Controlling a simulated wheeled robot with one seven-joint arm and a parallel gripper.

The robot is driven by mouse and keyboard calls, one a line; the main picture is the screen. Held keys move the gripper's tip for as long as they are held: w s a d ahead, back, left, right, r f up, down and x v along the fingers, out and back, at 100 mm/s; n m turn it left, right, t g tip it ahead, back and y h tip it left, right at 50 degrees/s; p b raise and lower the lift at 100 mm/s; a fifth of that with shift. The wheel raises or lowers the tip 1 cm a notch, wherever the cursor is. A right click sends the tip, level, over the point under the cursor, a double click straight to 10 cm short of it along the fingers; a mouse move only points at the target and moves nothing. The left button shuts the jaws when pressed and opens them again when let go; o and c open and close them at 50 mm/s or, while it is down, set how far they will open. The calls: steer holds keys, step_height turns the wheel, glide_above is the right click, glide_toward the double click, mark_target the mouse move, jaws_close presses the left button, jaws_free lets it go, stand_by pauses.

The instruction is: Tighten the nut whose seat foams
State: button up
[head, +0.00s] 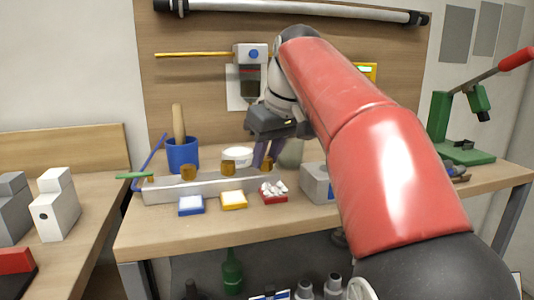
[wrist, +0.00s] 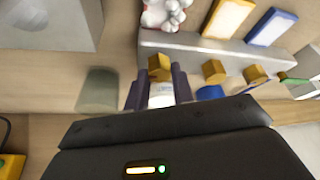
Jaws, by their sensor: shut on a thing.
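A pale grey bar (head: 215,187) lies along the bench and carries three brass nuts: left (head: 188,172), middle (head: 229,168) and right (head: 266,163). White foam-like lumps fill the red tray (head: 273,197) in front of the right nut. In the wrist view the lumps (wrist: 163,13) lie beyond the bar (wrist: 190,48). My gripper (head: 265,155) is over the right end of the bar. In the wrist view its dark fingers (wrist: 160,75) stand either side of the right nut (wrist: 160,67), shut on it. The seat under this nut is hidden.
A yellow tray (head: 233,199) and a blue tray (head: 191,205) stand before the bar. A grey block (head: 318,184) is close to the right. A white tub (head: 238,156), blue cup (head: 183,155) and greyish cylinder (wrist: 98,91) stand behind. The bench front is clear.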

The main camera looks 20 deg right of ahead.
steer(key=m+h, duration=0.1)
steer(key=m, duration=0.3)
steer(key=shift+a+t+h, duration=0.1)
steer(key=shift+t+h, duration=0.2)
steer(key=shift+h, duration=0.1)
steer(key=shift+m+h, duration=0.5)
steer(key=shift+m, duration=1.2)
steer(key=o, duration=1)
steer(key=shift+v, duration=3.9)
